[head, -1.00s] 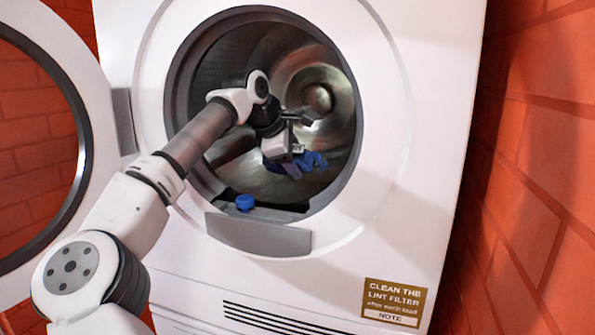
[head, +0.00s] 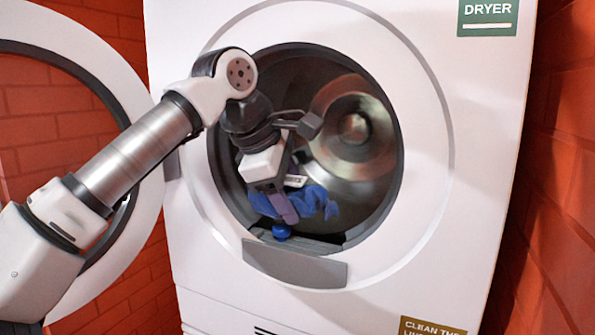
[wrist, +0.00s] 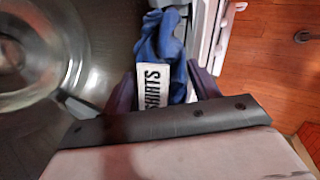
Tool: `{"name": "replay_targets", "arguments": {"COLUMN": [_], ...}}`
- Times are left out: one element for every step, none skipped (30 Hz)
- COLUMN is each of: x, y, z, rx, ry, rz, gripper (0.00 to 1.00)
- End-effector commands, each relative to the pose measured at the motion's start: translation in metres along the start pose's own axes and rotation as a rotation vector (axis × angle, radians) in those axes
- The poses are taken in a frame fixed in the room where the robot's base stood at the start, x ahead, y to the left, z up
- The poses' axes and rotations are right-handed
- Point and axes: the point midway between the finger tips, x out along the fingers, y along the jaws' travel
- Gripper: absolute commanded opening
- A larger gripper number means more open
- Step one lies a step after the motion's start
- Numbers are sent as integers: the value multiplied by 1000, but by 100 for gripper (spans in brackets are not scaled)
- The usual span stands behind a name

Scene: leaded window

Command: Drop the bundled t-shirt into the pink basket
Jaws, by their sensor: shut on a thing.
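The bundled t-shirt (head: 318,202) is a blue crumpled bundle inside the dryer drum, near the lower front of the round opening. My gripper (head: 284,204) reaches into the opening and is shut on it. In the wrist view the t-shirt (wrist: 160,37) extends beyond the fingers of my gripper (wrist: 162,76), with a white tag reading "SHIRTS" (wrist: 152,88) between them. Part of the bundle is hidden behind the fingers. The pink basket is not in view.
The white dryer (head: 465,110) has its round door (head: 110,60) swung open at the left. A small blue round thing (head: 281,231) is at the opening's lower lip, above a grey ledge (head: 295,264). Brick wall (head: 555,190) stands close at right. The wrist view shows wooden floor (wrist: 270,60).

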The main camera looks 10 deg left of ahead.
Motion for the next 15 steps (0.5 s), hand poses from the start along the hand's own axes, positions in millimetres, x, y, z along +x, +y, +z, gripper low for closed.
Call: {"name": "replay_targets", "arguments": {"x": [-13,-14,-16,-18,-19,-20,-21,-22,-23,-24,-24,-25,-25,-25,-26], "y": [2,1,-1,-3,-4,-6,-8,-9,-11,-12,-13,-15,-16,-17,-18], "z": [3,3,3,3,3,2,2,2,2,2,2,1,1,1,0], "rx": [-6,-11,-17,-21,-25,-30,-34,-37,-40,-43,-46,-50,-52,-54,-57], "ry": [9,15,21,27,32,39,44,48,54,57,60,64,67,69,72], "rz": [-34,-55,-82,-101,-118,-144,-160,-176,-196,-209,-222,-238,-248,-256,-266], "gripper": [34,34,34,34,34,34,34,34,34,34,34,34,34,34,34]}}
